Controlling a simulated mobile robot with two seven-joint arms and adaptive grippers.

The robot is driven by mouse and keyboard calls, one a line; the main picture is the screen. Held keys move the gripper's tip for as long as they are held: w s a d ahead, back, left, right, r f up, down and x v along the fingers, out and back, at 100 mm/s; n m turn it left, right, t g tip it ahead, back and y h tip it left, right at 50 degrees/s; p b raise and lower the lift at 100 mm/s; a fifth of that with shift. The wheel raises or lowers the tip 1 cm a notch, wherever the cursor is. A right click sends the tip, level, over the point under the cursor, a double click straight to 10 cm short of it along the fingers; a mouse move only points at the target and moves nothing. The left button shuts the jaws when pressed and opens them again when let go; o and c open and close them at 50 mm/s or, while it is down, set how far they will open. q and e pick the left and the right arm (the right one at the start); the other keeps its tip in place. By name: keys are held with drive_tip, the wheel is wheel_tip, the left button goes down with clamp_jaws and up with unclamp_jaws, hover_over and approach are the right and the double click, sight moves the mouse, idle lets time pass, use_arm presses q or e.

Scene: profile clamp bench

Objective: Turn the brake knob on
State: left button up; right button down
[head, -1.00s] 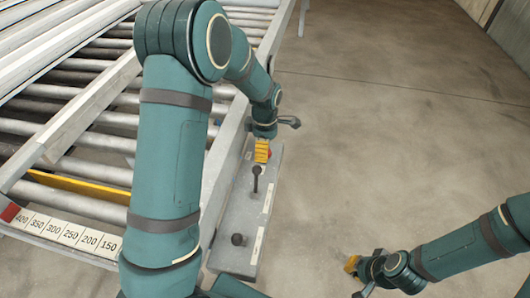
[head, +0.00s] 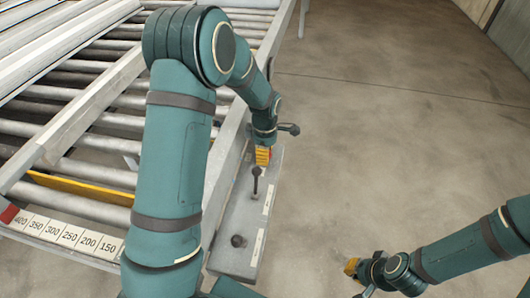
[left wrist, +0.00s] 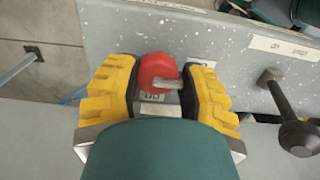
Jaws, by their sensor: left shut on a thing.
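The brake knob (left wrist: 158,72) is red with a pale pointer bar, which points right in the left wrist view. It sits on the grey speckled panel (left wrist: 120,30). My left gripper (left wrist: 160,88) has its yellow ridged fingers on either side of the knob and is shut on it. A small label below the knob is partly covered and hard to read. In the head view my left gripper (head: 263,156) is at the far end of the panel and mostly hides the knob. My right gripper (head: 352,267) is low on the right, over the floor, too small to judge.
A black lever (head: 256,183) stands on the panel close to my left gripper; it also shows in the left wrist view (left wrist: 290,115). A black knob (head: 238,240) is nearer. The roller bench (head: 90,170) lies left. Open floor (head: 400,130) lies right.

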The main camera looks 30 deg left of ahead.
use_arm(q)
drive_tip(key=shift+m, duration=0.3)
drive_tip(key=m, duration=0.3)
drive_tip(key=shift+m, duration=0.3)
drive_tip(key=m, duration=0.4)
drive_tip(key=shift+a+m, duration=0.1)
drive_tip(key=shift+m, duration=0.2)
drive_tip(key=m, duration=0.4)
drive_tip(key=shift+w, duration=0.1)
drive_tip(key=shift+m, duration=2.5)
drive_tip(key=o, duration=1.3)
drive_tip(key=shift+c, duration=0.2)
wheel_tip(320, 180, up, 12)
